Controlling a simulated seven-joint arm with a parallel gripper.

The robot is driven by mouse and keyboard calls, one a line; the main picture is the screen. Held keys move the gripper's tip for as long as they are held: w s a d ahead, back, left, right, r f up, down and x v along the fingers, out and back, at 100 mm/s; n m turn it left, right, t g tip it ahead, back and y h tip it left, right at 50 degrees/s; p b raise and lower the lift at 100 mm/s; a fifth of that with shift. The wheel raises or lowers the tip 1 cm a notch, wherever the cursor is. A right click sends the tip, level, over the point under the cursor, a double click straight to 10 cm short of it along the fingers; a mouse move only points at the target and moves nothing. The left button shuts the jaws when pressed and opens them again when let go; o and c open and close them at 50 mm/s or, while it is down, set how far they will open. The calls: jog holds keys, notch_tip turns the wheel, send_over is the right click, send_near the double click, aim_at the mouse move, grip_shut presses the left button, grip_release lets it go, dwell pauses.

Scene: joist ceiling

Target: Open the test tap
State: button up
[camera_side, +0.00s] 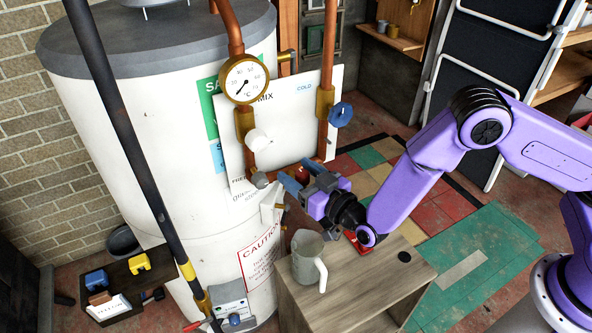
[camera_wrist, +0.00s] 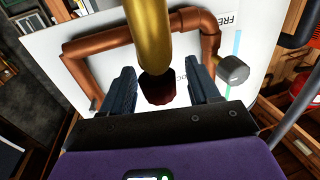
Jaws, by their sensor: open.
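A dark red knob (camera_wrist: 157,88), which looks like the test tap's handle, sits between my two fingers in the wrist view, below a brass pipe (camera_wrist: 149,25). A small red part (camera_side: 302,173) shows between my fingers in the side view, under the copper pipework. My gripper (camera_side: 297,176) is open, its blue-grey fingers on either side of the knob; the wrist view shows the gripper (camera_wrist: 161,76) too. Gaps show between fingers and knob. The tap's spout is not clear. A grey jug (camera_side: 305,262) stands on a wooden table below my gripper.
A dial gauge (camera_side: 244,78), a white knob (camera_side: 257,140) and a blue knob (camera_side: 340,114) are on pipes before a white board. A grey knob (camera_wrist: 232,69) sits right of my fingers. The white tank (camera_side: 150,130) stands left. The wooden table (camera_side: 375,285) has bare room.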

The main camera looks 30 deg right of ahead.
jog(key=shift+w+a, duration=0.15)
jog(key=shift+w, duration=0.5)
jog(key=c, duration=1)
jog(key=shift+o, duration=0.2)
jog(key=shift+n+y, duration=0.4)
jog(key=shift+y, duration=0.2)
jog(key=shift+s+a+n+g+y, duration=0.2)
jog(key=shift+n+g+y, duration=1.45)
jog(key=shift+y, duration=0.2)
jog(key=shift+s+a+n+g+y, duration=0.15)
jog(key=shift+a+n+g+y, duration=0.1)
jog(key=shift+n+g+y, duration=1.55)
jog(key=shift+s+a+n+g+y, duration=0.2)
jog(key=shift+n+g+y, duration=1.25)
jog(key=shift+y, duration=0.5)
jog(key=shift+g, duration=0.4)
